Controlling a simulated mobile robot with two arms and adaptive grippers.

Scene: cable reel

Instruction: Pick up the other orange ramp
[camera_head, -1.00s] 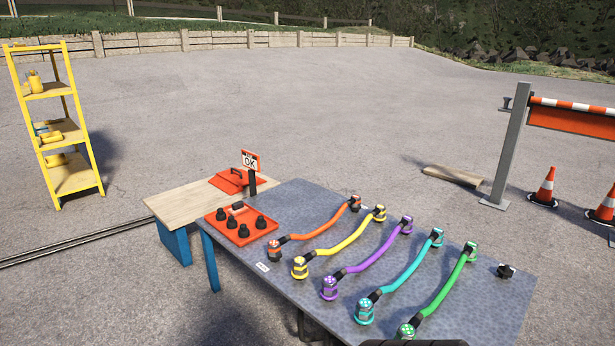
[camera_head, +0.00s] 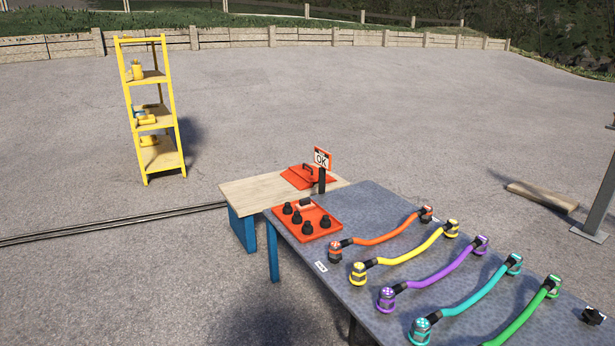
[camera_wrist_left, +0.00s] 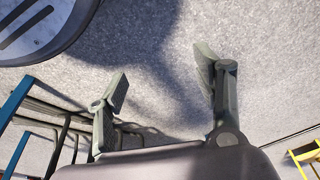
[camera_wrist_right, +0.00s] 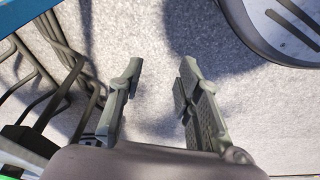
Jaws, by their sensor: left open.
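An orange, wedge-like piece with a dark handle (camera_head: 306,177) lies on the light wooden table (camera_head: 258,191); it looks like an orange ramp, though it is small in the head view. No second such ramp is clear in view. My left gripper (camera_wrist_left: 160,78) shows in the left wrist view, open and empty above grey ground. My right gripper (camera_wrist_right: 161,75) shows in the right wrist view, fingers apart with nothing between them. Neither gripper shows in the head view, and both are away from the orange piece.
A grey table (camera_head: 372,200) carries several coloured cables and an orange tray (camera_head: 317,236) with black knobs. A yellow shelf (camera_head: 163,160) stands back left. A rail (camera_head: 110,223) crosses the ground. A plank (camera_head: 542,196) lies right. Open pavement lies beyond.

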